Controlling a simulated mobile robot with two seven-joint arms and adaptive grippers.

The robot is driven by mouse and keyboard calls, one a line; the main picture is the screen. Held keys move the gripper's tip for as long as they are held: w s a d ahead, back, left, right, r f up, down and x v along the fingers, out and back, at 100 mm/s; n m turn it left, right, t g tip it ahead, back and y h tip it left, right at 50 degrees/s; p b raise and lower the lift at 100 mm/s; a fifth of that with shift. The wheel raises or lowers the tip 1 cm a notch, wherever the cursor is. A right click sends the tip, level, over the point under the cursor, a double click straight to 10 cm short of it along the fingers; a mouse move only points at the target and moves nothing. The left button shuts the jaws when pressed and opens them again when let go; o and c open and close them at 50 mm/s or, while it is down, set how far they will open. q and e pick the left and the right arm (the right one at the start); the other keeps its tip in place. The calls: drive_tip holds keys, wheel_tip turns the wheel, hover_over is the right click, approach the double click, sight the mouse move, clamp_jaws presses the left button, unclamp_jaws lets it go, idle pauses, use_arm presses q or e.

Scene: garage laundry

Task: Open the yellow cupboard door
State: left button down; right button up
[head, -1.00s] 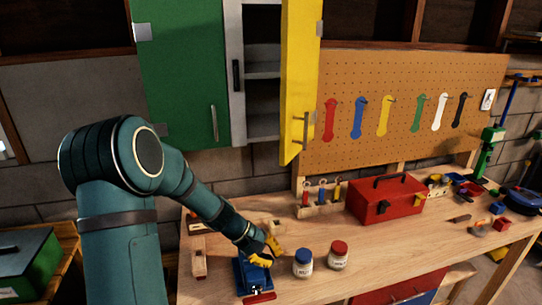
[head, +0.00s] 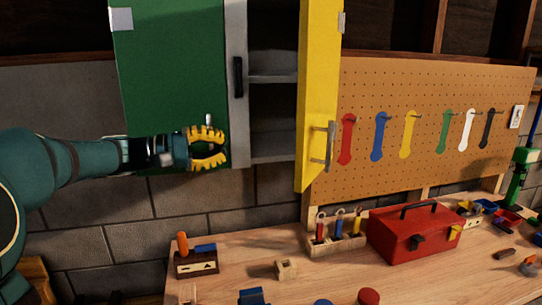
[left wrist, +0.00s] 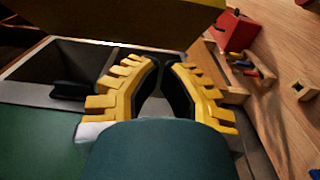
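The yellow cupboard door (head: 318,90) stands swung out from the wall cupboard, seen at a steep angle, with its metal bar handle (head: 330,146) low on its outer edge. It also shows across the top of the left wrist view (left wrist: 110,22). My left gripper (head: 224,148), with yellow toothed fingers, is in front of the lower edge of the green door (head: 175,65), left of the yellow door and apart from it. Its fingers show a gap with nothing visible between them. The green door's handle is partly hidden behind it. My right gripper is not in view.
The cupboard's open shelves (head: 272,115) lie between the doors, beside a black handle (head: 238,76). A pegboard (head: 420,100) with coloured wrenches is at right. Below, the workbench (head: 250,255) carries a red toolbox (head: 410,231), a screwdriver rack (head: 337,242) and jars.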

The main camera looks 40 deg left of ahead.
use_arm(q)
drive_tip(key=s+d+p+x, duration=0.1)
drive_tip(key=s+d+x, duration=0.1)
drive_tip(key=x, duration=1.1)
drive_tip(key=shift+d, duration=0.2)
drive_tip(key=shift+d, duration=0.1)
